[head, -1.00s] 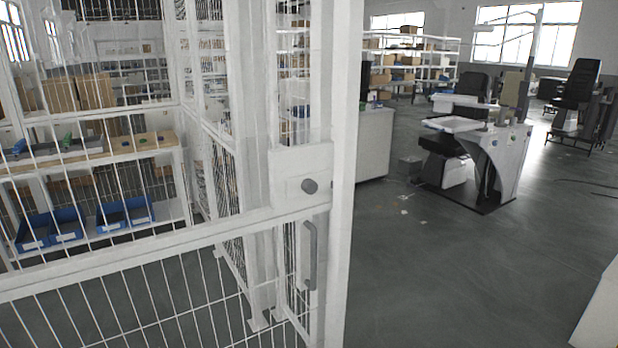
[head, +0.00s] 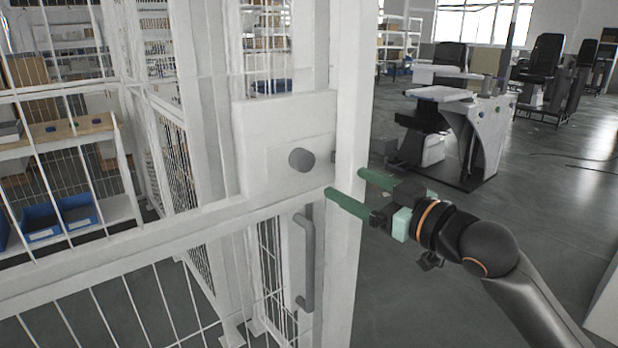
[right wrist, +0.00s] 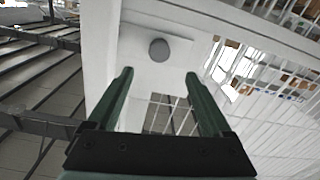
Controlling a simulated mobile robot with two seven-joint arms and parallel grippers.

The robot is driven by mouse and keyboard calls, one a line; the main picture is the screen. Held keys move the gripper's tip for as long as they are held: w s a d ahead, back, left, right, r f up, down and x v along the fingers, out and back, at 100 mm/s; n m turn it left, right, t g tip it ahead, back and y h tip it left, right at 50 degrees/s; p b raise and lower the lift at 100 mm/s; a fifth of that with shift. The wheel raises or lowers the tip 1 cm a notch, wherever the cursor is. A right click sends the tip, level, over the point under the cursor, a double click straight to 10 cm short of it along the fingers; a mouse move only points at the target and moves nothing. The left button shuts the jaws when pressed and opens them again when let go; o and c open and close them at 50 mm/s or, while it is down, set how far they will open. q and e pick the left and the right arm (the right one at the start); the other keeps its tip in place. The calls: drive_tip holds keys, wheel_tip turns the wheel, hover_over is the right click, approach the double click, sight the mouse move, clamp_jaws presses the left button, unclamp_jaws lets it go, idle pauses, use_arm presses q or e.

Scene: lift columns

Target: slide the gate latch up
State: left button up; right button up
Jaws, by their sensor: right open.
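The gate latch is a white plate (head: 262,130) on the white mesh gate, with a round grey knob (head: 301,159) sticking out. The knob also shows in the right wrist view (right wrist: 159,49), beyond the fingertips and roughly between their lines. My right gripper (head: 344,182) is in front of the gate post, just right of and a little below the knob. Its two green fingers are spread apart, with nothing between them (right wrist: 160,80). The fingers look apart from the knob. My left gripper is not in view.
A grey vertical handle (head: 305,258) sits on the gate below the latch. The white gate post (head: 346,230) stands beside it. Shelves with blue bins (head: 60,220) are behind the mesh. Open floor and a workstation (head: 478,135) with chairs lie to the right.

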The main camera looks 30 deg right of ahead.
sight(308, 163)
drive_tip(key=w, duration=0.4)
drive_tip(key=w+p, duration=0.1)
drive_tip(key=w, duration=0.3)
drive_tip(key=w+a, duration=0.1)
drive_tip(key=w, duration=0.3)
clamp_jaws()
idle(0.6)
idle(0.4)
